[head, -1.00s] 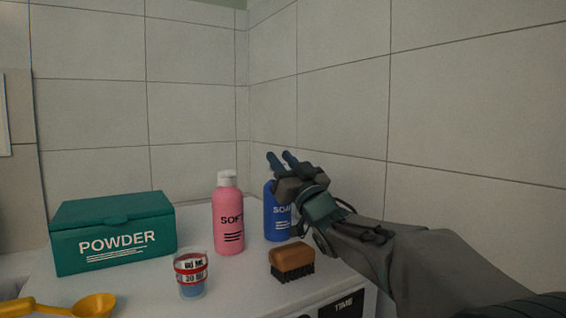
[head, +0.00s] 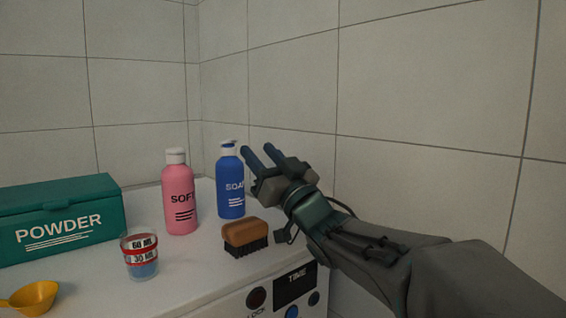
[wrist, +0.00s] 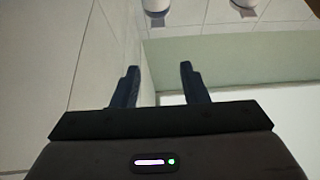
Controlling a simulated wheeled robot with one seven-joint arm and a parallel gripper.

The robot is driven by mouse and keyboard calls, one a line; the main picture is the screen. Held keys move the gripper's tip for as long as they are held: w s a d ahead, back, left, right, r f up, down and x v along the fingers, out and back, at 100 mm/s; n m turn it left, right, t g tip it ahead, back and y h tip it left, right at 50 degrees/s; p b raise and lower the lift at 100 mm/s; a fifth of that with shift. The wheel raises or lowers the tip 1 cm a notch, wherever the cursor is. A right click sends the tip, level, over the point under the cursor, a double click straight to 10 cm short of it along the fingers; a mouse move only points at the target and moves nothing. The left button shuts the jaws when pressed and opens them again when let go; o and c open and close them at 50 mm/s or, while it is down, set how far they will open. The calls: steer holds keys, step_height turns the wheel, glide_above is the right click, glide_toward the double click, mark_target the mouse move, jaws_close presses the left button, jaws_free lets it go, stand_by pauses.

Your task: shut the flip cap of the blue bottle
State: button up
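The blue bottle (head: 231,192) stands upright at the back right of the white top, near the tiled wall. Its cap (head: 228,146) shows at the top of the bottle, but it is too small to tell clearly how the lid sits. My gripper (head: 257,149) is just right of the bottle at about cap height, its fingers pointing up and to the left. It looks apart from the bottle. The wrist view shows the gripper (wrist: 160,68) open, with nothing between its fingers.
A pink bottle (head: 179,200) stands left of the blue one. A brown brush (head: 244,235) lies in front. A measuring cup (head: 141,258), a green powder box (head: 60,220) and a yellow scoop (head: 33,297) are further left. The tiled wall is close behind.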

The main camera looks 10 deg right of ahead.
steer(key=s+d, duration=0.3)
steer(key=s, duration=0.2)
steer(key=shift+d, duration=0.2)
steer(key=shift+c, duration=0.3)
steer(key=c, duration=0.5)
steer(key=shift+w+r+p, duration=0.1)
steer(key=shift+r+p, duration=0.15)
steer(key=shift+p, duration=0.2)
jaws_close()
steer(key=w+a+r+g+h+p, duration=0.2)
steer(key=r+p, duration=0.4)
steer(key=p, duration=1.1)
steer(key=shift+w+a+g+h, duration=0.4)
steer(key=shift+w+a+g, duration=0.05)
steer(key=shift+w+g, duration=0.55)
